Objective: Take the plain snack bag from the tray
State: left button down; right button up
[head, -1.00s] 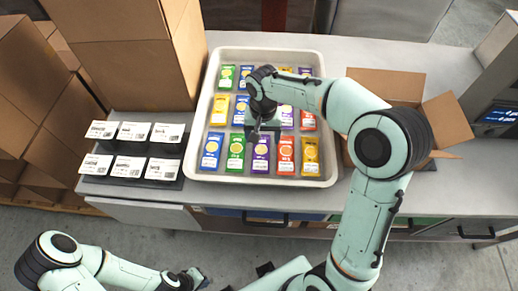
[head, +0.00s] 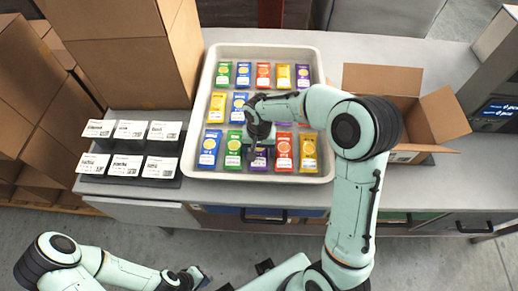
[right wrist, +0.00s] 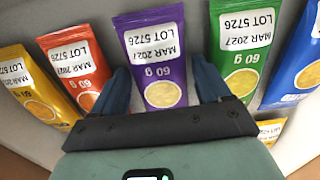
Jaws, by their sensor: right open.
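A white tray (head: 270,179) on the counter holds rows of snack bags in green, blue, red, yellow and purple. I cannot read which flavour is plain. My right gripper (head: 258,158) is over the front row, largely covering a purple bag there. In the right wrist view this purple bag (right wrist: 158,62) lies between the open fingers of my right gripper (right wrist: 164,82). A red bag (right wrist: 74,65) and a green bag (right wrist: 242,50) lie on either side of it. My left gripper (head: 196,278) is low in front of the counter; its jaws are too small to judge.
Several label cards (head: 130,148) stand on a dark stand left of the tray. Tall cardboard boxes (head: 120,60) rise behind them. An open cardboard box (head: 440,115) stands right of the tray, near a machine with a screen (head: 495,115). The counter's front strip is clear.

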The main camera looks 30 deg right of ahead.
jog(key=c, duration=0.8)
jog(key=shift+r, duration=0.15)
